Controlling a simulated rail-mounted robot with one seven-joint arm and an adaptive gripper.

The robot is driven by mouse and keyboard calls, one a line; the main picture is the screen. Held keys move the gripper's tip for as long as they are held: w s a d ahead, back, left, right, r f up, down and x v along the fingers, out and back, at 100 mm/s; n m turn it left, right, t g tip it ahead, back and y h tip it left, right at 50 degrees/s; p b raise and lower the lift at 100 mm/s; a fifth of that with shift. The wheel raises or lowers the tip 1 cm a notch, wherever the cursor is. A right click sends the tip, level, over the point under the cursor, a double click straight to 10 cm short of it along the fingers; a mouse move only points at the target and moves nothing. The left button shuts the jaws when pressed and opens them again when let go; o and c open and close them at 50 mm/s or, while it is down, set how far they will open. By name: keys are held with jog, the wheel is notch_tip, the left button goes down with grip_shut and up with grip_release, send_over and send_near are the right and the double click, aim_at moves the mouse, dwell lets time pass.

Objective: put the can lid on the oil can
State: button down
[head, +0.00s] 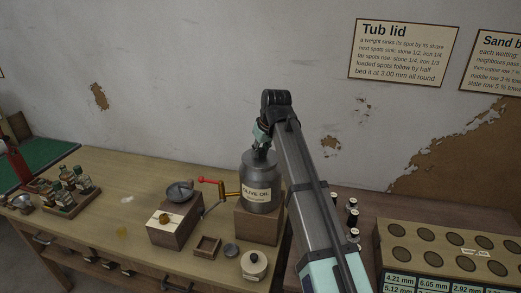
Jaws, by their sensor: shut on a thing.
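The oil can (262,185) is a grey metal can with a sloped shoulder, a narrow neck and a cream "OLIVE OIL" label. It stands upright on a wooden block (258,226). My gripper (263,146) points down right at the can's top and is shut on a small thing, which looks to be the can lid. The fingers and the arm hide most of it. I cannot tell whether the lid touches the can's mouth.
Left of the can are a brass tap with a red handle (210,181), a wooden block with a grey dish (179,191), and a small open box (207,246). A small grey disc (231,249) and a cream lidded pot (254,265) are in front. A holed rack (445,250) stands right.

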jog(key=c, duration=0.5)
grip_release()
jog(key=shift+c, duration=0.2)
jog(key=shift+p+v, duration=2.15)
jog(key=shift+v, duration=1.35)
jog(key=shift+r, duration=0.15)
